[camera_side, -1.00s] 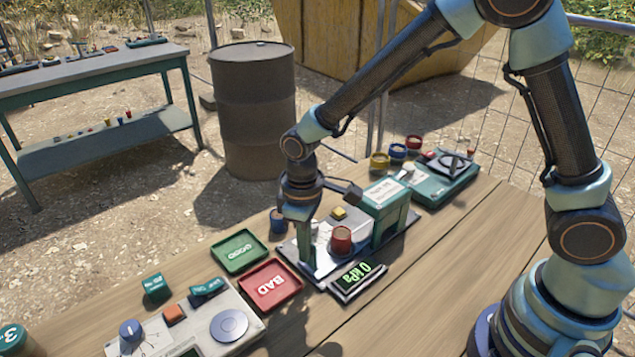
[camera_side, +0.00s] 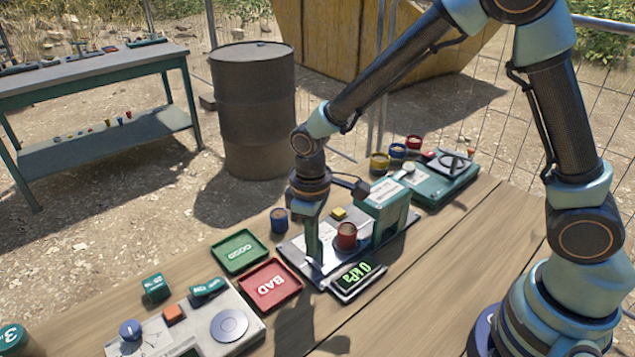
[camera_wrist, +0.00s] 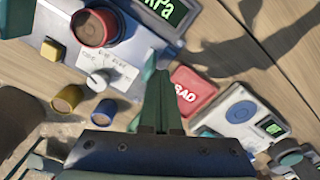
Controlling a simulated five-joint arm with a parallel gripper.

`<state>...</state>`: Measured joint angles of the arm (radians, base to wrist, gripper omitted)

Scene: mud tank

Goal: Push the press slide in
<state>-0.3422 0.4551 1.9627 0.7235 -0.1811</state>
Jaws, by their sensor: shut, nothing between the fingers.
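The press (camera_side: 290,250) is a pale metal plate with a green block (camera_side: 384,206) at its right end. A red cup (camera_side: 347,237) stands on it, left of the block with a gap between them; it also shows in the wrist view (camera_wrist: 88,30). I cannot clearly make out the slide, which is partly hidden behind my gripper. My gripper (camera_side: 317,260) points down just left of the red cup, low over the plate, and is shut and empty. Whether it touches the slide is not clear. Its closed fingertips show in the wrist view (camera_wrist: 158,85).
A display (camera_side: 357,278) reading 0 kPa sits in front of the press. Green GOOD (camera_side: 238,252) and red BAD (camera_side: 270,285) trays lie at left. A blue cup (camera_side: 279,220) stands behind the plate. A yellow button (camera_side: 339,213) is on the press.

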